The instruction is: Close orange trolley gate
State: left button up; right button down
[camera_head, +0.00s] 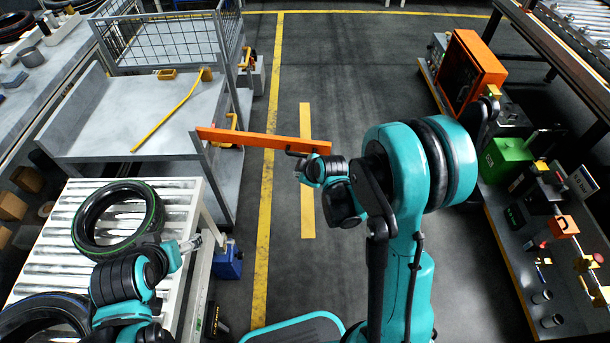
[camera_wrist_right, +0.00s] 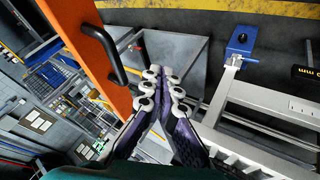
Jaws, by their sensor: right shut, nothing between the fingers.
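The orange gate (camera_head: 262,139) is a long flat bar swung out from the right side of the grey trolley (camera_head: 215,168), over the open floor. Its left end meets the trolley corner. Its black handle (camera_head: 296,153) is near its right end. My right gripper (camera_head: 299,174) is close to the handle in the head view. In the right wrist view, my right gripper (camera_wrist_right: 163,82) is shut and empty, beside the orange gate (camera_wrist_right: 85,60) and its black handle (camera_wrist_right: 108,50), apparently not gripping it. My left gripper (camera_head: 190,243) is above the roller conveyor; its finger opening is unclear.
A tyre (camera_head: 118,218) with a green stripe lies on the white roller conveyor (camera_head: 60,215); another tyre (camera_head: 45,318) is at lower left. A yellow bar (camera_head: 170,112) lies across the trolley top. A tool bench (camera_head: 525,262) stands right. The floor between is clear.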

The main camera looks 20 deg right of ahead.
jog(key=shift+w+d+r, duration=0.15)
jog(key=shift+w+d, duration=0.15)
jog(key=shift+w, duration=0.25)
jog(key=shift+w+d+r, duration=0.2)
jog(key=shift+w+d, duration=0.1)
jog(key=shift+w, duration=0.3)
jog(key=shift+w+d+r, duration=0.15)
jog(key=shift+w+d, duration=0.15)
jog(key=shift+w, duration=0.25)
